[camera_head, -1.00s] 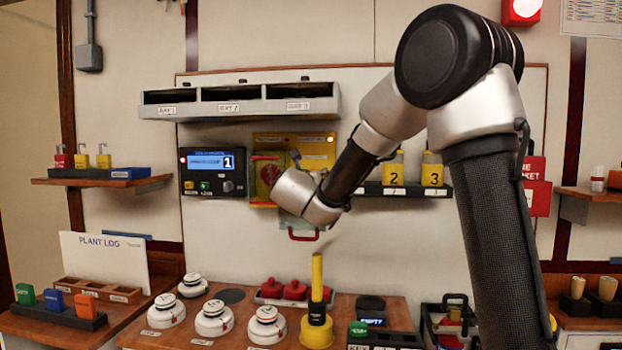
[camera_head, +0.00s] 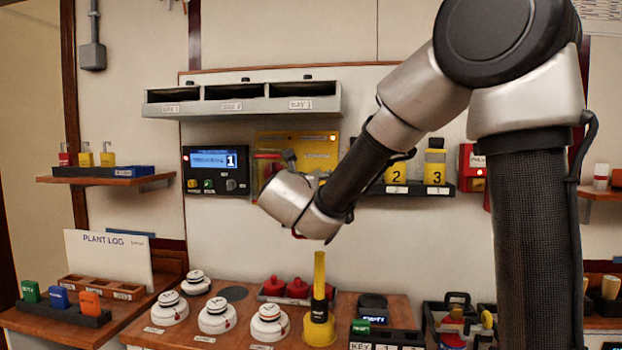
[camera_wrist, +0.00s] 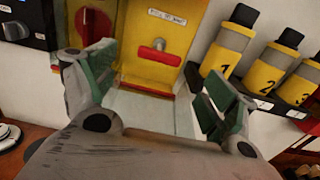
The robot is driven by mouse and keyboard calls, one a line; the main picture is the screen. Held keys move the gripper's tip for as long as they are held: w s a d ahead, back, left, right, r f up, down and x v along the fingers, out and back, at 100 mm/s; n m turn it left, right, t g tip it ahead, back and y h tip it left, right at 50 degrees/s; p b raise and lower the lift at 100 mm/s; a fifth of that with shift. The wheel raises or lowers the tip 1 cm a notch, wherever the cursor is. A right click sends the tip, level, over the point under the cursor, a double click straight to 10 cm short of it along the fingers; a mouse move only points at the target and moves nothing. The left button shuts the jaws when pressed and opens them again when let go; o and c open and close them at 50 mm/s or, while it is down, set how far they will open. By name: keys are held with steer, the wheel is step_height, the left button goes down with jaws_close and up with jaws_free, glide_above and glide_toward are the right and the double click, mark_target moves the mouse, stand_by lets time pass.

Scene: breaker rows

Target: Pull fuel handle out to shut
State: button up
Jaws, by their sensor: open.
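The red fuel handle (camera_wrist: 152,54) is a T-shaped bar on a yellow panel (camera_wrist: 157,23), below a small white label in the wrist view. My gripper (camera_wrist: 155,63) is open, with its green-padded fingers on either side of the handle's line of view. Nothing is between the pads that I can see as held. A pale, clear-looking plate (camera_wrist: 150,108) with a red upper edge lies below the handle. In the head view the yellow panel (camera_head: 310,143) shows above my wrist, which hides the handle and most of the gripper.
Yellow canisters (camera_wrist: 228,45) stand on a rack right of the panel. A red round part (camera_wrist: 93,22) and a dark control box (camera_head: 214,170) are to the left. A grey tray shelf (camera_head: 240,105) is above; white domed units (camera_head: 217,316) stand on the bench below.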

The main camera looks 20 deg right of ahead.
steer(key=v, duration=0.3)
steer(key=shift+s, duration=0.1)
steer(key=s+d+f+m+g+h, duration=0.1)
steer(key=s+d+f+m+g, duration=0.1)
steer(key=s+d+m+g, duration=0.65)
steer(key=s+d+f+m+g+h, duration=0.1)
steer(key=s+d+f+m+g, duration=0.2)
steer(key=s+d+m, duration=0.9)
steer(key=s+d+f+m+g+y, duration=0.2)
steer(key=s+d+f+m+y, duration=0.15)
steer(key=s+f, duration=0.2)
steer(key=s+a+f+m+t+y, duration=0.1)
steer(key=s+a+f+m+y, duration=0.3)
steer(key=s+a+m+y, duration=0.2)
steer(key=shift+s+a+m, duration=0.5)
steer(key=shift+s+a, duration=0.1)
steer(key=shift+a, duration=0.4)
